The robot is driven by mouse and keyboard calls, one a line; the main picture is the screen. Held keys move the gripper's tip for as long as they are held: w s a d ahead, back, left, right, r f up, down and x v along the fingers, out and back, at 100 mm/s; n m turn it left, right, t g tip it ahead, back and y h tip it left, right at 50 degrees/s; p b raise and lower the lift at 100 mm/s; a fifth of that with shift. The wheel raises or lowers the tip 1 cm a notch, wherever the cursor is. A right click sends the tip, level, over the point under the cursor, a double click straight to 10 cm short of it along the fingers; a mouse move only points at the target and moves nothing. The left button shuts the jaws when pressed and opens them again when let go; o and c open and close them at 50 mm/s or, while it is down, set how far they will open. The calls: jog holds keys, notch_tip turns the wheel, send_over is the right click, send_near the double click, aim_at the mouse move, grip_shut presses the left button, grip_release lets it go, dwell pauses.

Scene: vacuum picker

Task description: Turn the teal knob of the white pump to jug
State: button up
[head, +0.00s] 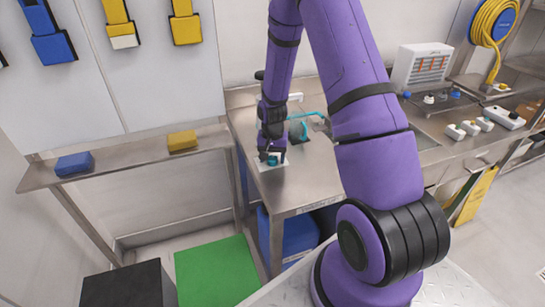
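My gripper (272,153) points down at the steel bench, with its fingertips at the teal knob (271,160). One finger shows on each side of the knob, and I cannot tell whether they touch it. The knob sits on a small white base (263,167), which appears to be the white pump's body. The gripper hides much of the base, and any jug mark or pointer is too small to read. A teal and grey fitting (298,131) with a teal hose stands just behind, to the right of the gripper.
The steel bench (305,180) is clear in front of the base. A lower shelf (125,160) at left holds a blue block (74,164) and a yellow block (182,141). A white vented box (421,67) and several white knobs stand at right. My arm hides the bench's middle.

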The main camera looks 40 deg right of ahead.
jog(key=c, duration=0.8)
jog(key=shift+o, duration=0.2)
jog(key=shift+n, duration=0.4)
jog(key=n, duration=1.3)
jog(key=shift+a, duration=0.1)
jog(key=o, duration=0.9)
